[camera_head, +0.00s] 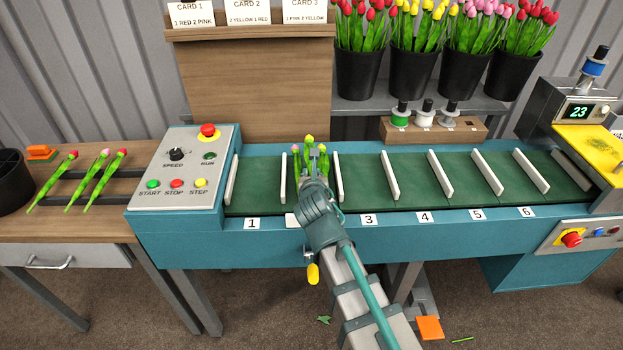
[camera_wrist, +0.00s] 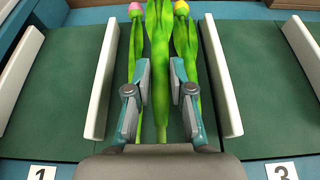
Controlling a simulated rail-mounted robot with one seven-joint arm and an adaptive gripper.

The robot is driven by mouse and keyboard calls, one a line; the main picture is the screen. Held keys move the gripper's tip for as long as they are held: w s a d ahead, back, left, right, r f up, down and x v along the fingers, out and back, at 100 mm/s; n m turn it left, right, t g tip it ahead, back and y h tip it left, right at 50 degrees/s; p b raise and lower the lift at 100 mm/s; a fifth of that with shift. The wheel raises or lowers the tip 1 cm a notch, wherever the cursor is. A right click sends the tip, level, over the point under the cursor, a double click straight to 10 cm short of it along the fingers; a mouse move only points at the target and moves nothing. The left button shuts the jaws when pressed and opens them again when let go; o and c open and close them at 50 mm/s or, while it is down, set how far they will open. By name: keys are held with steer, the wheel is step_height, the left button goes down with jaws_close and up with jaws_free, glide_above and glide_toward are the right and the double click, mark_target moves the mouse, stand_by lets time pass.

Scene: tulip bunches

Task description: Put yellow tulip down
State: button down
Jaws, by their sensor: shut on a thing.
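My gripper (camera_head: 313,158) is over the second compartment of the green belt. In the wrist view my gripper (camera_wrist: 160,64) is shut on the stem of the middle tulip, the yellow tulip (camera_wrist: 157,38). Its yellow head (camera_head: 308,139) shows in the head view and is cut off in the wrist view. Whether the held stem touches the belt I cannot tell.
White dividers (camera_wrist: 103,80) stand on both sides of the compartment. Compartments three to six of the belt (camera_head: 408,188) look empty. Three tulips (camera_head: 97,180) lie on a rack at left. Black buckets (camera_head: 413,75) of tulips stand behind. A control box (camera_head: 180,170) is left of the belt.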

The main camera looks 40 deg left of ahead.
steer(key=shift+f, duration=0.4)
steer(key=shift+f, duration=0.4)
steer(key=shift+f, duration=0.2)
steer(key=c, duration=1)
jaws_free()
steer(key=shift+r, duration=0.1)
